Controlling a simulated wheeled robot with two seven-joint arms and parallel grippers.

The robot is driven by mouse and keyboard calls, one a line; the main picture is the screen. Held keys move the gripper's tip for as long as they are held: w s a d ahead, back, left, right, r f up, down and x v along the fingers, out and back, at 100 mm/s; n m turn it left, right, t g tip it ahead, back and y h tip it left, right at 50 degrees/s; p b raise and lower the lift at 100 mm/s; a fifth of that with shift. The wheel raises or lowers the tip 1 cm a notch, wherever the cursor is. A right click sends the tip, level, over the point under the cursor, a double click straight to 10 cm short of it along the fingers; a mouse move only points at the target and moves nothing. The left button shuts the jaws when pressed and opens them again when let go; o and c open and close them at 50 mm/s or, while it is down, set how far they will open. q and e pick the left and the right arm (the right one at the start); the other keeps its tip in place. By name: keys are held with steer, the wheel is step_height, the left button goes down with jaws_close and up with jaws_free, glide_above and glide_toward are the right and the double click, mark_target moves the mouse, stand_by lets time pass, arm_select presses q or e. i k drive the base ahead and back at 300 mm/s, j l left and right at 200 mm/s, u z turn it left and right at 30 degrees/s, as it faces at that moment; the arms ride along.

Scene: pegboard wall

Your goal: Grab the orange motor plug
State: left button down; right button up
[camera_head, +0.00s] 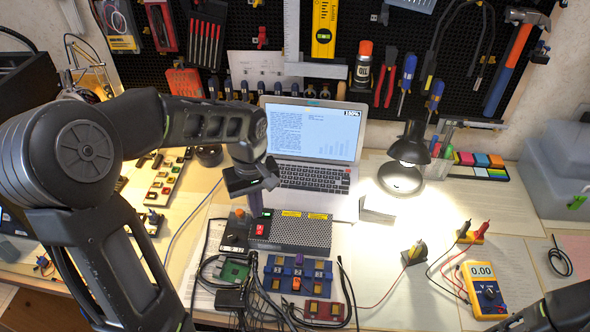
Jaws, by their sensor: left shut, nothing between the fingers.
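A small orange piece (296,284), which looks like the orange motor plug, sits on a blue block board (318,272) at the front centre of the bench. Another small orange spot (239,213) is on a dark module left of the grey perforated box; I cannot tell for certain which is the plug. My left gripper (256,207) points down over the left end of the grey box (300,233), behind and left of the blue board. It is shut and empty, apart from both orange pieces. My right arm (548,311) enters at the lower right; its fingers cannot be made out.
An open laptop (310,175) stands behind the grey box, and a lit black lamp (407,160) to its right. Black cables (345,290) loop around the blue board. A yellow multimeter (484,290) lies at right. The lit bench right of centre is mostly clear.

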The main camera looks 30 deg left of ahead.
mark_target(296, 285)
steer(key=k, duration=1)
